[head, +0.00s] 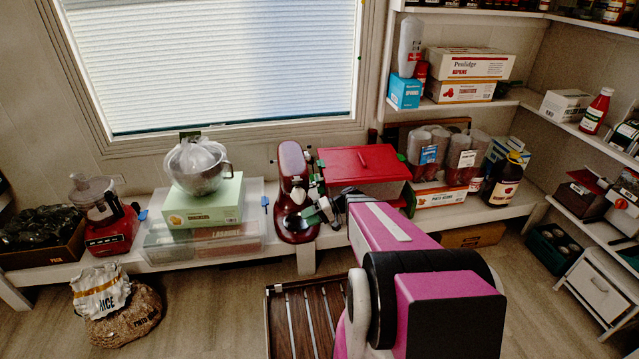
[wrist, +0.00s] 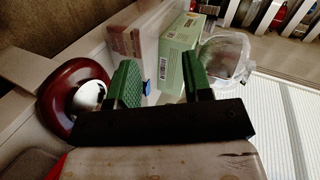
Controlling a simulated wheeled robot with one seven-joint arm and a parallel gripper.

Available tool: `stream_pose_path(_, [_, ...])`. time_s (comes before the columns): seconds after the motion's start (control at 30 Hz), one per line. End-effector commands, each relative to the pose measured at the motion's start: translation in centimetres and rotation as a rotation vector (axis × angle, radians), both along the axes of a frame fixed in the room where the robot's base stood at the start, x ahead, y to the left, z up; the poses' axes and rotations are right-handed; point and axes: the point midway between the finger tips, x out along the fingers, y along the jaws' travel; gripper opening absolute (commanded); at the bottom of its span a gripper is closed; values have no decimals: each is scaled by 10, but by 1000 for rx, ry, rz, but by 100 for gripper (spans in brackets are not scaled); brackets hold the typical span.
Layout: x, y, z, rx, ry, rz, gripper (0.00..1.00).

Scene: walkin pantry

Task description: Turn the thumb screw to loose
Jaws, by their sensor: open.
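A dark red stand mixer (head: 292,163) stands on the shelf below the window. Its rounded red part (wrist: 58,112) is at the left in the wrist view, with a shiny silver round piece (wrist: 90,95) beside my left fingertip. I cannot make out the thumb screw for certain. My gripper (wrist: 161,84) is open and empty, with its two green-padded fingers well apart. In the head view my gripper (head: 320,209) is right beside the mixer's front. Whether a finger touches the mixer cannot be told.
A red-lidded bin (head: 361,161) stands close to the right of the mixer. A green box (head: 206,207) carrying a bagged metal bowl (head: 197,168) sits on a clear bin to its left.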

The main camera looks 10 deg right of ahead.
Motion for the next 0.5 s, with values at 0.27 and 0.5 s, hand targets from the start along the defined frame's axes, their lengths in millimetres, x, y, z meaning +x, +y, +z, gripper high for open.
stream_pose_path(0.27, [-45,-4,14,-478,147,15,46])
stream_pose_path(0.5, [-55,-20,24,-710,196,-49,46])
